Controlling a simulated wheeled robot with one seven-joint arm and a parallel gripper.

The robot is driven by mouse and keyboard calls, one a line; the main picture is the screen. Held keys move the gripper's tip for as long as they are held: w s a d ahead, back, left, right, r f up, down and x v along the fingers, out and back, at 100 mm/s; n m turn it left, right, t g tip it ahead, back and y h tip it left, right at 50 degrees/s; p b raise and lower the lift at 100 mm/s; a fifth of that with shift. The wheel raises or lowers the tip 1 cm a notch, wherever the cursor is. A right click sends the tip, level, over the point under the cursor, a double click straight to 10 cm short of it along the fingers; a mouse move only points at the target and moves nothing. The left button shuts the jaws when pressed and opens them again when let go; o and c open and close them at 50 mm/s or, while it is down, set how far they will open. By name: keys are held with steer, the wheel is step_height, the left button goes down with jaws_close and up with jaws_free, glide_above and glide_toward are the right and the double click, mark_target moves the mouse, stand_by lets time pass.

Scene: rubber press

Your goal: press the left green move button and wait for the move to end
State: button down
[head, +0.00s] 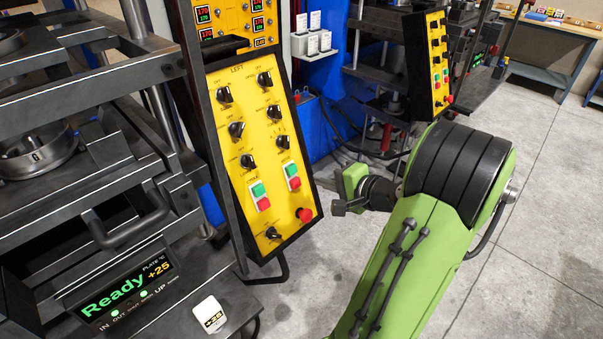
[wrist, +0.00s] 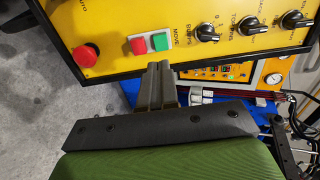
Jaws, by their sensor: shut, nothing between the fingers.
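The yellow LEFT control panel (head: 236,150) stands left of my arm. It carries two green-over-red button pairs. The right pair has a green button (head: 290,169) above a red button (head: 294,183); the left pair has a green button (head: 258,190). In the wrist view a green button (wrist: 159,41) and a red button (wrist: 138,45) sit beside the lettering MOVE.
A red mushroom button (head: 305,214) is below the right pair, and also at left in the wrist view (wrist: 86,55). Black knobs fill the upper panel. The press display (head: 125,290) reads Ready, +25. A second yellow panel (head: 438,60) stands behind. Open floor lies around my arm.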

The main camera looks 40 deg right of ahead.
mark_target(293, 171)
steer(key=x, duration=0.8)
